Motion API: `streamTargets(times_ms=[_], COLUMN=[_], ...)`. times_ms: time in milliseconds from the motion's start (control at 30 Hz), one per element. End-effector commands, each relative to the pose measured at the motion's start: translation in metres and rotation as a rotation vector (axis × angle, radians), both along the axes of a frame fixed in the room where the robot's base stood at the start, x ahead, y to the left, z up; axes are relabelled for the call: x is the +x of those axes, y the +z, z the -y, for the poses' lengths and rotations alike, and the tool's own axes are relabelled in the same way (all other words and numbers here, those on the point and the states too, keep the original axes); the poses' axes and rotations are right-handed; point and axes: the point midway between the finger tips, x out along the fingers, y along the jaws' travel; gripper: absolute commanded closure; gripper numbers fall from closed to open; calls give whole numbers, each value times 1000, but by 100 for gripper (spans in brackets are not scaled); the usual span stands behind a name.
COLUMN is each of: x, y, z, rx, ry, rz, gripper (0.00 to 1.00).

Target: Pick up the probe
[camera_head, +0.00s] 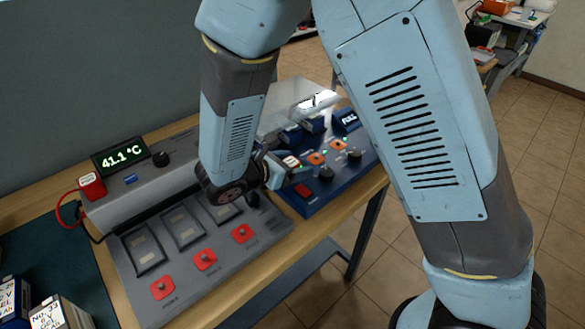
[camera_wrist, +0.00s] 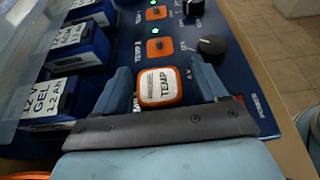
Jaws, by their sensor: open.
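The probe appears to be the white-topped, orange-rimmed block marked TEMP (camera_wrist: 160,88), upright on the blue charger panel (camera_wrist: 240,104). In the head view its white top (camera_head: 290,161) shows at the panel's near left part. My gripper (camera_head: 286,170) is open there, low over the panel. In the wrist view the two blue fingers of my gripper (camera_wrist: 163,83) stand on either side of the block, with a gap showing on both sides. The block's lower part is hidden, so I cannot tell how it is seated.
Orange sockets (camera_wrist: 159,48) with green lights and dark knobs (camera_wrist: 212,45) lie beyond the block. Labelled batteries (camera_wrist: 70,88) stand left under a clear cover. A grey station (camera_head: 185,240) with red buttons and a 41.1 °C display (camera_head: 121,157) is on the wooden bench.

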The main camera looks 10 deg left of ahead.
Motion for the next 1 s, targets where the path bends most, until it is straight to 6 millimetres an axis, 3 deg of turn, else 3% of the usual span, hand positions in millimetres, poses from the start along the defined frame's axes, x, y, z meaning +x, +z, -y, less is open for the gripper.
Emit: streamTargets(times_ms=[300, 900, 1000], x=[6, 6, 6], y=[-4, -3, -3], z=[6, 5, 5], rx=[0, 0, 0], ry=[1, 1, 1], rz=[-1, -1, -1], gripper=[28, 85, 89])
